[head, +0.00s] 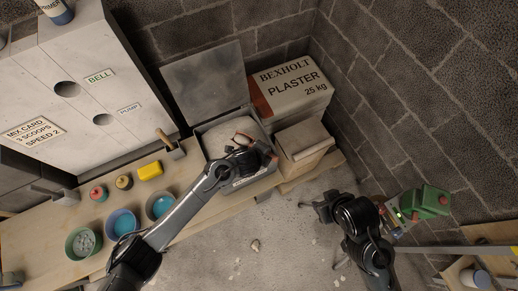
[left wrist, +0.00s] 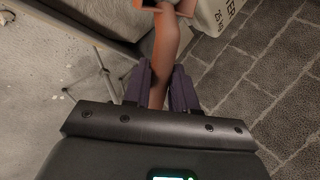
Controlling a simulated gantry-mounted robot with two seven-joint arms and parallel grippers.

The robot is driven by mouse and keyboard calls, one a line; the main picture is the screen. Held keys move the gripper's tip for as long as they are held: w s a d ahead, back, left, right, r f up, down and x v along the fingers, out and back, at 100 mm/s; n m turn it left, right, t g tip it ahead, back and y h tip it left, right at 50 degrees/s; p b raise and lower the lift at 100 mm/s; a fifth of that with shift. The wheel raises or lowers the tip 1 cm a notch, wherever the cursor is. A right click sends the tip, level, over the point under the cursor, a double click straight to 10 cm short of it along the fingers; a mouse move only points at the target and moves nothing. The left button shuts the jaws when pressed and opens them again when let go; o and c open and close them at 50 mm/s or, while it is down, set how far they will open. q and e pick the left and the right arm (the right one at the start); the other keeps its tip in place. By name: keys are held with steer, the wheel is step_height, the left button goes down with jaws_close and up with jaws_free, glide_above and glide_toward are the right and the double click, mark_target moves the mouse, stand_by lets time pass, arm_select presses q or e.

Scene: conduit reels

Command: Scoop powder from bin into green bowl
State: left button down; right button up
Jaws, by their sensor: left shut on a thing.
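The metal bin (head: 203,152) stands open on the bench in the head view, with pale powder (head: 222,135) inside. My left gripper (head: 268,150) is over the right part of the bin, its arm crossing the bin's front. In the left wrist view my left gripper (left wrist: 160,85) is shut on the orange-brown handle of a scoop (left wrist: 165,45). The scoop's head is mostly cut off at the top edge, so its load cannot be told. The green bowl (head: 70,250) sits at the lower left with grey-white lumps in it. My right gripper (head: 316,207) is away over the floor.
Blue-filled bowls (head: 122,212) stand beside the green bowl. A yellow sponge (head: 150,171) and small jars (head: 98,193) are behind them.

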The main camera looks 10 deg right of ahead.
arm_select(q)
steer(key=shift+s+d+r+p, duration=0.35)
steer(key=shift+r+p, duration=0.1)
steer(key=shift+r, duration=0.2)
steer(key=shift+s+d+r+p, duration=0.3)
steer(key=shift+d+r+p, duration=0.1)
steer(key=shift+r, duration=0.25)
steer(key=shift+s+d+r+p, duration=0.35)
steer(key=shift+r+p, duration=0.1)
steer(key=shift+r, duration=0.2)
